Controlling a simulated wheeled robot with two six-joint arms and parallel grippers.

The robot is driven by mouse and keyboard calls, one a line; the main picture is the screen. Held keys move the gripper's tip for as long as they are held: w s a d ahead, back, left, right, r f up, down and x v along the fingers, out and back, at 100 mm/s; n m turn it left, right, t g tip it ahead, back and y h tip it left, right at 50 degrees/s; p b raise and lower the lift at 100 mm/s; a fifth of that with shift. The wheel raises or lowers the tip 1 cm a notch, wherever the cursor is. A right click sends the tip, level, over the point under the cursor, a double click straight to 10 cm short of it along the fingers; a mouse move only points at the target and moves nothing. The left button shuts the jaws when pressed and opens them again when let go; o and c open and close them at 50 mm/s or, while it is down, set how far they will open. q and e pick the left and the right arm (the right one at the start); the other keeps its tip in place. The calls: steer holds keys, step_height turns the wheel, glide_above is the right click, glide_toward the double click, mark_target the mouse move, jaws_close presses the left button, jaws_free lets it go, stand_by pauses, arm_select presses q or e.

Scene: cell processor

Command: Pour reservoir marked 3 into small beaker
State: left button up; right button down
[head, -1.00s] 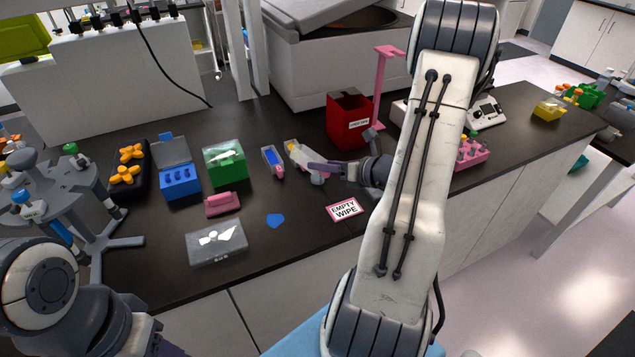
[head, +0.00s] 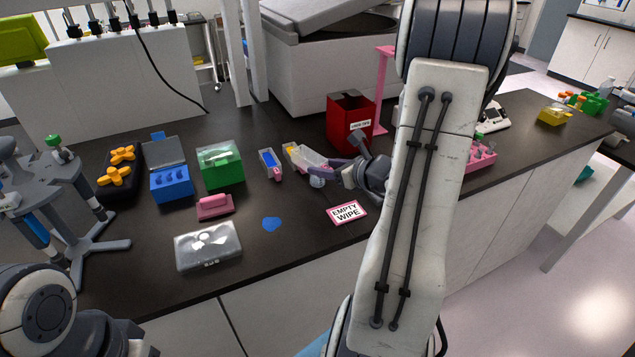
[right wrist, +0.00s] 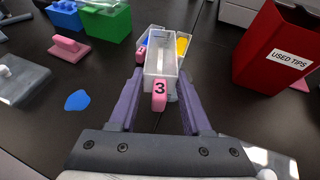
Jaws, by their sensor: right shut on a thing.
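The clear reservoir marked 3 (right wrist: 160,64) has a pink tab with a black 3 in the right wrist view. My right gripper (right wrist: 160,93) is shut on it, with purple fingers on both sides of the tab. In the head view the reservoir (head: 309,156) is held just above the bench, right of the blue-filled reservoir. A small clear vessel, likely the small beaker (head: 317,182), shows below it, partly hidden by the reservoir and fingers. I cannot tell the reservoir's exact tilt or its contents. My left arm shows at the lower left, its fingers out of view.
Reservoirs with blue (head: 267,160) and yellow (head: 290,149) contents stand close by. A red used-tips bin (head: 345,128) is behind my right gripper. An "EMPTY WIPE" card (head: 347,213), blue patch (head: 271,224) and pink block (head: 214,206) lie in front. A green box (head: 222,173) is left.

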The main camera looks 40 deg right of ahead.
steer(key=shift+r, duration=0.15)
step_height(320, 180, up, 5)
steer(key=p, duration=0.4)
